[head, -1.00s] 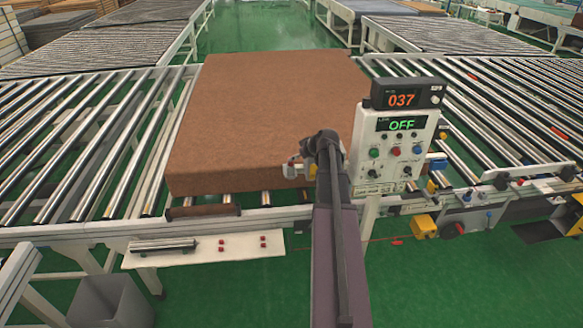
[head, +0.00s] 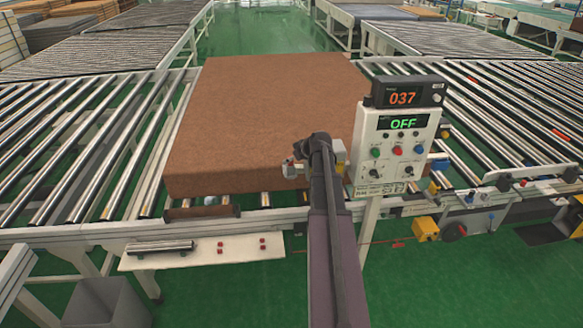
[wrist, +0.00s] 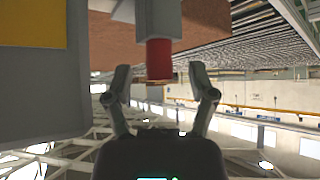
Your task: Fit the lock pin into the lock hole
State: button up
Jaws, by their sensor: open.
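My gripper (wrist: 160,80) is open, with one finger on each side of the red end and visible gaps between. I cannot tell how far in depth the red end sits between them. In the head view, my arm (head: 330,215) reaches to the near edge of the conveyor, left of the control panel (head: 396,145), and hides the gripper's fingers. I cannot make out the lock hole in either view.
A large brown mattress (head: 265,120) lies on the roller conveyor (head: 75,135) just beyond my arm. A grey block with a yellow face (wrist: 30,25) fills the wrist view's upper left. A white shelf (head: 205,250) with small red parts is at lower left.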

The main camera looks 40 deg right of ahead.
jog(key=shift+w+f, duration=0.45)
dwell(0.3)
grip_shut()
